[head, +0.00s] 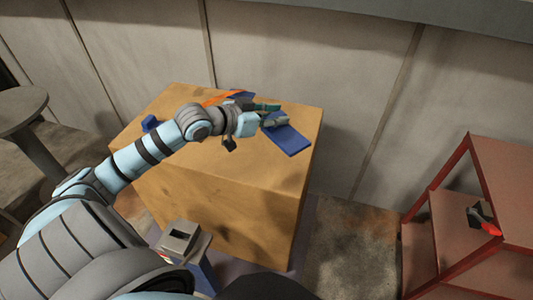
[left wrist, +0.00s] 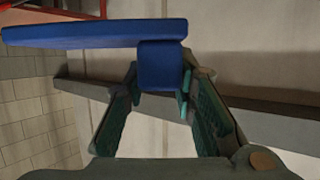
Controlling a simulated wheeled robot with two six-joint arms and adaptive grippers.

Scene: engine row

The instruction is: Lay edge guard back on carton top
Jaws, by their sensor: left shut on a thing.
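The blue edge guard (head: 289,140) is in my left gripper (head: 275,115) over the right part of the carton top (head: 225,158). In the left wrist view the guard (left wrist: 95,34) shows as a long flat blue slab, with a shorter blue part (left wrist: 160,66) between the green-padded fingertips of the gripper (left wrist: 160,88). The gripper is shut on that part. I cannot tell whether the guard touches the carton top. My left arm covers part of the top. My right gripper is in neither view.
An orange strip (head: 220,98) and a small blue piece (head: 150,122) are on the carton. A wall stands behind. A red-framed table (head: 505,165) with a small dark and red object (head: 484,218) is at right. A round grey table (head: 20,105) is at left.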

